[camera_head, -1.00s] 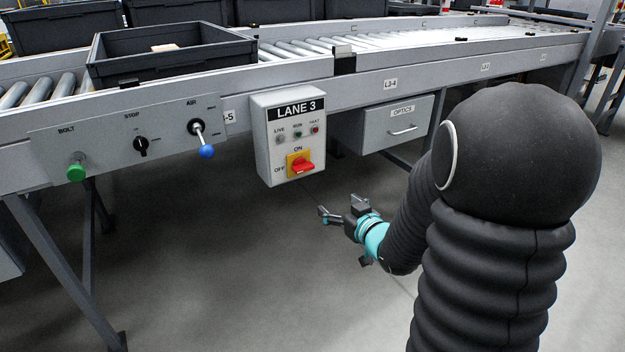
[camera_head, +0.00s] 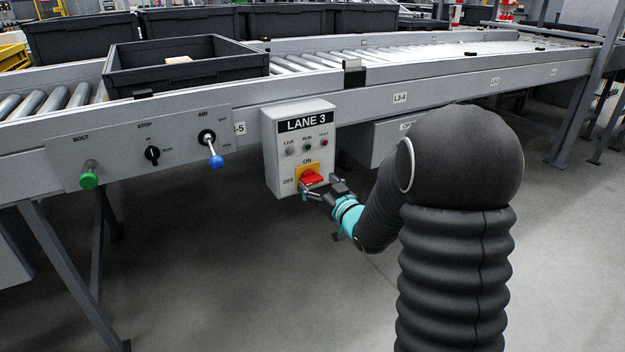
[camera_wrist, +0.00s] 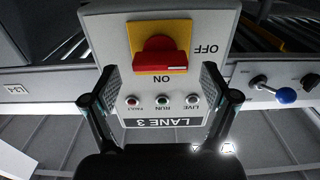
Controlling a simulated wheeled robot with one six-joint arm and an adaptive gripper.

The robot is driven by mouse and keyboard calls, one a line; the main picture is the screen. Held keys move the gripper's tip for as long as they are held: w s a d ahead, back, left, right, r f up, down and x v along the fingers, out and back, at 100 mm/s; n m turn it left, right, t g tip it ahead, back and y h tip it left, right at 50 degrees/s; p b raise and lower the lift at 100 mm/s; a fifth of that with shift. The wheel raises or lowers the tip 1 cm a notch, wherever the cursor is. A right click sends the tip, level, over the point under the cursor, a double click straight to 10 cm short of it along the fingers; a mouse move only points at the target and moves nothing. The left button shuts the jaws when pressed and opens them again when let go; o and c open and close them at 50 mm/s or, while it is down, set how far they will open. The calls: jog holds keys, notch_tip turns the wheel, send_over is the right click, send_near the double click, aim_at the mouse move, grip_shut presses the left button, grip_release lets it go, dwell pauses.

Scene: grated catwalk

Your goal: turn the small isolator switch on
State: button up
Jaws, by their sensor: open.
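The isolator switch is a red rotary handle (camera_head: 311,178) on a yellow plate, low on the grey LANE 3 box (camera_head: 270,150). In the wrist view, which is upside down, the red handle (camera_wrist: 160,56) lies level, with its white mark toward OFF; ON is printed at a right angle to it. My gripper (camera_head: 322,188) is open and empty, just in front of the switch at its lower right. In the wrist view the fingers of my gripper (camera_wrist: 160,78) stand wide apart, with the handle ahead between and beyond their tips. I see no contact.
Left of the box, a panel (camera_head: 120,155) carries a green BOLT knob (camera_head: 89,177), a black STOP selector (camera_head: 152,154) and a blue-tipped AIR lever (camera_head: 215,160). The roller conveyor with a black tote (camera_head: 190,72) runs above. Floor in front is clear.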

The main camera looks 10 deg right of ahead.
aim_at(315, 180)
jog(key=shift+x, duration=1.55)
jog(key=c, duration=1.2)
jog(key=shift+o, duration=0.2)
